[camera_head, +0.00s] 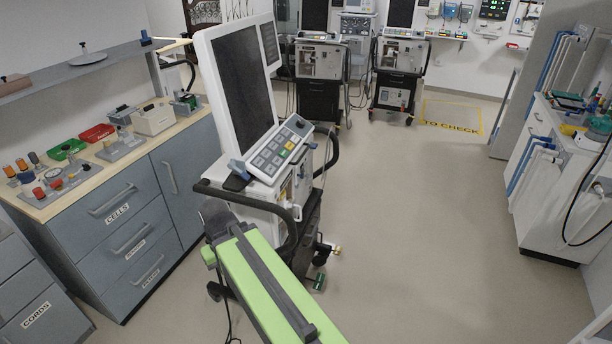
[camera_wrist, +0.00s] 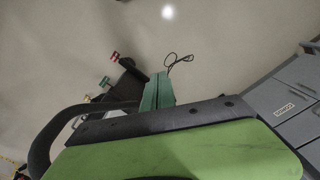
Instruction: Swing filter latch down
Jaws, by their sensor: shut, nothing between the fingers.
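The nearest ventilator (camera_head: 285,205) stands in the middle of the head view, its screen turned partly to the right. A small blue-grey lever-like part (camera_head: 237,168) sits at the left end of its keypad; I cannot tell whether it is the filter latch. The latch is not clearly visible elsewhere, and the front is seen at a steep angle. My green arm reaches up to the ventilator's near side. In the wrist view my teal gripper (camera_wrist: 157,92) is shut and empty above the floor, beside the ventilator's dark curved handle (camera_wrist: 52,135). No contact is visible.
A drawer cabinet (camera_head: 130,235) with a cluttered top stands at the left. Two more ventilators (camera_head: 320,62) (camera_head: 400,60) stand at the back. A white workbench (camera_head: 545,180) is at the right. Open floor (camera_head: 430,230) lies between. A cable (camera_wrist: 180,60) lies on the floor.

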